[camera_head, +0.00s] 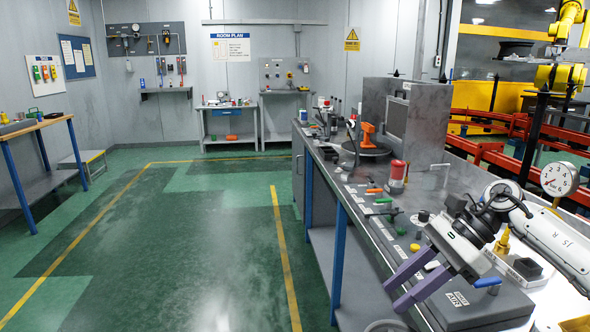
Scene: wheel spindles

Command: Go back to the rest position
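My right gripper (393,298) comes in from the right on a white arm (550,240). Its two purple fingers point down and to the left and stand apart, with nothing visible between them. It is over the near part of the grey workbench (350,205), close to the bench's left edge. I cannot tell whether the gripper touches anything. My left gripper is out of view.
An orange tool (367,134), a red-topped cylinder (397,175) and a grey monitor housing (415,115) stand farther along the bench. A pressure gauge (559,179) is near my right arm. The green floor (190,240) at left is clear.

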